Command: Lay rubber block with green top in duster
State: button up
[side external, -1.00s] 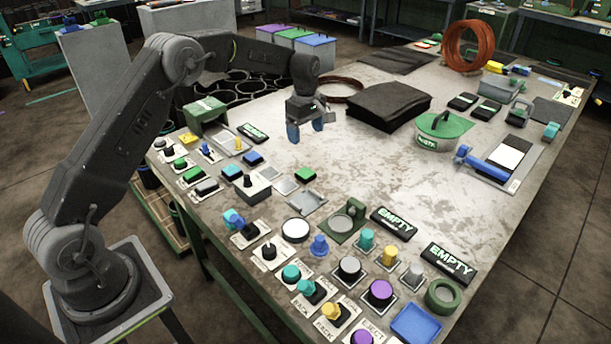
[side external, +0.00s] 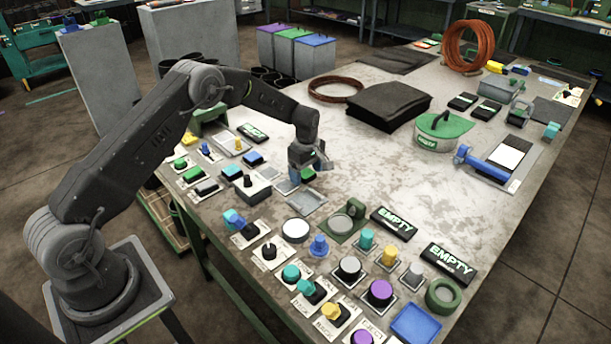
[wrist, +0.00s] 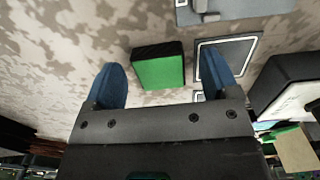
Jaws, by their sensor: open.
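The rubber block with a green top (wrist: 158,66) sits on the worktable, dark on its sides. In the wrist view it lies between and just beyond my two blue fingertips. In the side external view it (side external: 309,174) is partly hidden by my gripper (side external: 308,170), which is open, empty and low over it. In the wrist view my gripper (wrist: 161,66) has its fingers spread on either side of the block, with no clear contact. A grey round container with a green lid (side external: 445,124) and a label stands farther right; I cannot tell whether it is the duster.
A shallow grey tray (side external: 306,201) lies close in front of the block. Blue-topped blocks (side external: 254,158) and a grey box with a black knob (side external: 251,186) are to the left. Several knobs and buttons fill the near edge. The table's middle (side external: 365,165) is clear.

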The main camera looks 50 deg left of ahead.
jog(key=shift+f, duration=0.2)
jog(key=c, duration=1.1)
